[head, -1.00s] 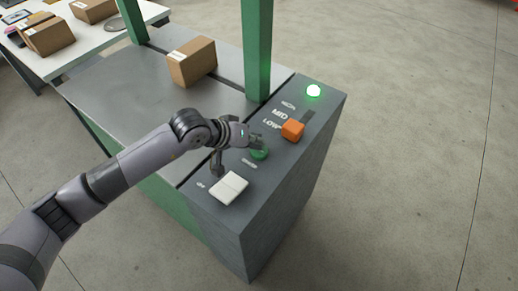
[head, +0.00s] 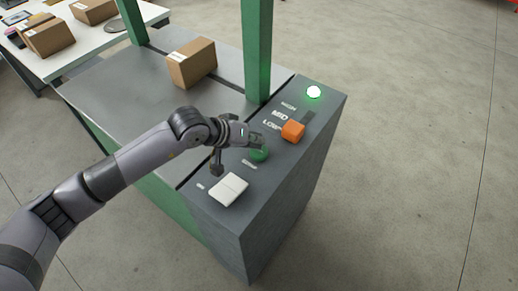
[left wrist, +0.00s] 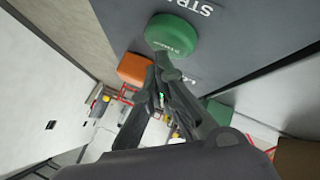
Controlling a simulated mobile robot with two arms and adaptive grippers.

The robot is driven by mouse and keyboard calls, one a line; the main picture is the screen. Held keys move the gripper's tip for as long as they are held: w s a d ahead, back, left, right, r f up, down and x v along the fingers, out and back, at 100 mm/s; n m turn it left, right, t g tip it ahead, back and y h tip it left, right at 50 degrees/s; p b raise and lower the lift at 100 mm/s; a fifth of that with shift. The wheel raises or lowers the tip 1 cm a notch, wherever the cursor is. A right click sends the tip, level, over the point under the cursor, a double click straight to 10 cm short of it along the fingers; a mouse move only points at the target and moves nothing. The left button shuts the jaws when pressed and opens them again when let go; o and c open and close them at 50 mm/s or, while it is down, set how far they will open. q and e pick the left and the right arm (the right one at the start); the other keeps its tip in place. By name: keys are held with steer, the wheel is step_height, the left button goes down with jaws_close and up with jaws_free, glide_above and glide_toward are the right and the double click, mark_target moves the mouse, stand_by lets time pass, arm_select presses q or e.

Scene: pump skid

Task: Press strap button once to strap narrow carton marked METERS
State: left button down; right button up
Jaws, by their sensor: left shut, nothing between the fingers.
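The green strap button (head: 260,155) is on the sloping top of the grey control panel and also shows in the left wrist view (left wrist: 172,33), beside lettering that starts "STR". My left gripper (head: 258,141) is shut and empty, its fingertips beside and just over the button. In the left wrist view the fingertips (left wrist: 163,62) are close to the button's edge; I cannot tell whether they touch it. A brown carton (head: 192,63) with a pale label strip sits on the machine's metal bed; its marking is too small to read. My right gripper is not in view.
An orange slider knob (head: 293,130) stands near the MID and LOW labels. A white rocker switch (head: 229,189) and a lit green lamp (head: 314,91) are on the same panel. A green arch post (head: 257,50) rises beside it. A white table (head: 95,42) holds other cartons.

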arm_select(q)
steer(key=shift+r, duration=0.35)
steer(key=shift+r, duration=0.1)
steer(key=shift+r+p, duration=0.7)
steer(key=shift+r, duration=1.75)
